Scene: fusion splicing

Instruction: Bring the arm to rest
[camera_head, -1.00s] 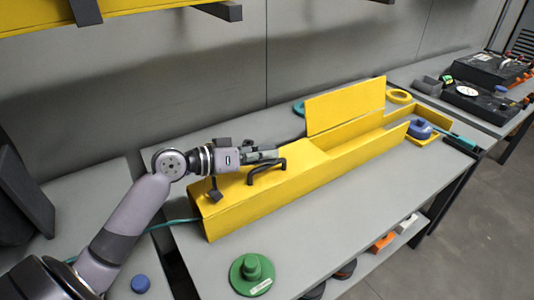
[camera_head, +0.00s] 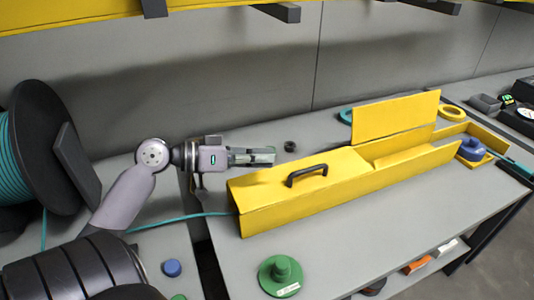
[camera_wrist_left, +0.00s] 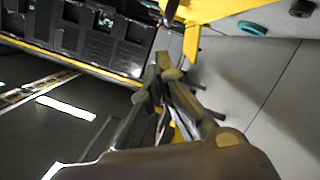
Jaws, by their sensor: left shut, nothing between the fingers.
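My left gripper (camera_head: 262,156) is shut and empty. In the head view it points right, above the grey worktable (camera_head: 330,250) behind the left end of the yellow box (camera_head: 260,208), apart from the box's black handle (camera_head: 307,175). In the left wrist view my left gripper's fingers (camera_wrist_left: 165,72) are together with nothing between them. The yellow box shows at the top of that view (camera_wrist_left: 215,10). My right gripper is not in view.
A black spool (camera_head: 62,140) with teal cable stands at the left. A green round piece (camera_head: 281,272) sits at the table front. A blue piece (camera_head: 471,149) lies at the right. The table front is mostly clear.

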